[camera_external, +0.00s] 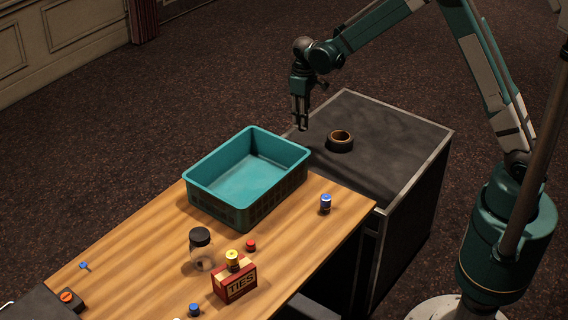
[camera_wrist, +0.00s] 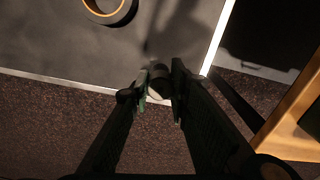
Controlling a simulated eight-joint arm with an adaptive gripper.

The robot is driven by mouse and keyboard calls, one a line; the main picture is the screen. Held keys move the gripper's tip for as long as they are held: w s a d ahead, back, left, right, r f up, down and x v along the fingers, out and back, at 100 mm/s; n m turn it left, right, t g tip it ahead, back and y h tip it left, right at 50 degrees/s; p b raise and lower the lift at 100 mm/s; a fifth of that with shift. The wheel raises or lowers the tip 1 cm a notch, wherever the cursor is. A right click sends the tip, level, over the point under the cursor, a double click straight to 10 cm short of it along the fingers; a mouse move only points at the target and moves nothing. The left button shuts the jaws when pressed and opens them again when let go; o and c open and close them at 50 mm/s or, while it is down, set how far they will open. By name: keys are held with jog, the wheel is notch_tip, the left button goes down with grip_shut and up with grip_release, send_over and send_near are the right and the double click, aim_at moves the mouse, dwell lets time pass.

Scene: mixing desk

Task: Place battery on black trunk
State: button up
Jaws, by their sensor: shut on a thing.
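My gripper (camera_external: 300,124) is shut on a small dark cylinder, which looks like the battery (camera_wrist: 158,80), seen between the fingertips in the wrist view (camera_wrist: 156,88). Shadow hides its colours, and it cannot be made out in the external view. The black trunk (camera_external: 388,162) has a dark top with a light grey rim and stands at the end of the wooden desk. My gripper is near the trunk's far left corner, and in the wrist view the battery overlaps the edge of the trunk top (camera_wrist: 120,55). Its height above the top is hard to tell.
A dark tape roll (camera_external: 340,141) lies on the trunk top. A teal basket (camera_external: 247,214) stands on the desk (camera_external: 130,245) beside the trunk. A blue-topped cylinder (camera_external: 325,204), a jar (camera_external: 201,250) and a red TIES box (camera_external: 234,285) are on the desk. Much of the trunk top is clear.

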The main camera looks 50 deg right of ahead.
jog(key=shift+f+b, duration=0.7)
jog(key=shift+f, duration=2.4)
jog(key=shift+f+b, duration=0.45)
jog(key=shift+f, duration=1.4)
jog(key=shift+f, duration=0.2)
jog(key=o, duration=1)
jog(key=shift+c, duration=0.2)
jog(key=shift+r, duration=0.15)
notch_tip(320, 180, up, 12)
jog(key=shift+r+p, duration=0.1)
jog(key=shift+p, duration=1.1)
